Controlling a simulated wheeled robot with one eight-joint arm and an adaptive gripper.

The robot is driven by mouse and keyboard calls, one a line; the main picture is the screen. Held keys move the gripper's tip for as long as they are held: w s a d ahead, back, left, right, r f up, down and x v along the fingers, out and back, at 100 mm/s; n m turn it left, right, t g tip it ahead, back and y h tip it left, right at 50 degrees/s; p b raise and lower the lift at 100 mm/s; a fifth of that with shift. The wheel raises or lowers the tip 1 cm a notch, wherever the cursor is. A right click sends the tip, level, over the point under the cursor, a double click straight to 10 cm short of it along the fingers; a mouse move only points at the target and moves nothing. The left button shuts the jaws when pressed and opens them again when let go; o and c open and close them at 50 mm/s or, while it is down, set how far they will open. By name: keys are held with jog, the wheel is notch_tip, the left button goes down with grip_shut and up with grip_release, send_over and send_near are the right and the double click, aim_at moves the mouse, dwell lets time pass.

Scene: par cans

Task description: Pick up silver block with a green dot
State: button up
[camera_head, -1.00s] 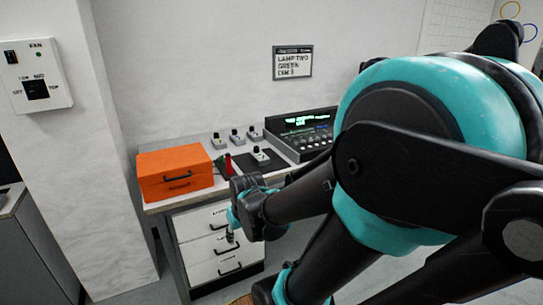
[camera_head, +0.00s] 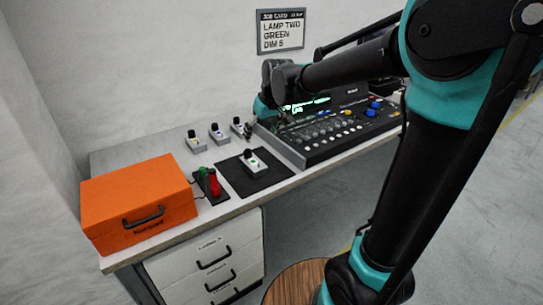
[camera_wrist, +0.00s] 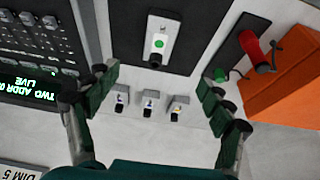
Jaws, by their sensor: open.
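The silver block with a green dot (camera_head: 252,162) sits on a dark mat (camera_head: 270,177) at the front of the bench. It has a black knob on one end. In the wrist view the block (camera_wrist: 159,42) is at top centre, its green dot facing the camera. My gripper (camera_wrist: 156,78) is open and empty, its fingers spread wide. The block shows between and beyond the fingertips, apart from them. In the head view my gripper is above the bench near the console and partly hidden.
Three similar small blocks (camera_head: 217,134) stand in a row behind the mat. A lighting console (camera_head: 335,130) is to the right. An orange case (camera_head: 138,203) and a red-and-green handled item (camera_head: 213,182) are to the left. Drawers are below.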

aim_at(253, 162)
jog(key=x, duration=1.7)
jog(key=shift+w+f, duration=0.1)
jog(key=shift+w, duration=0.1)
jog(key=c, duration=1.8)
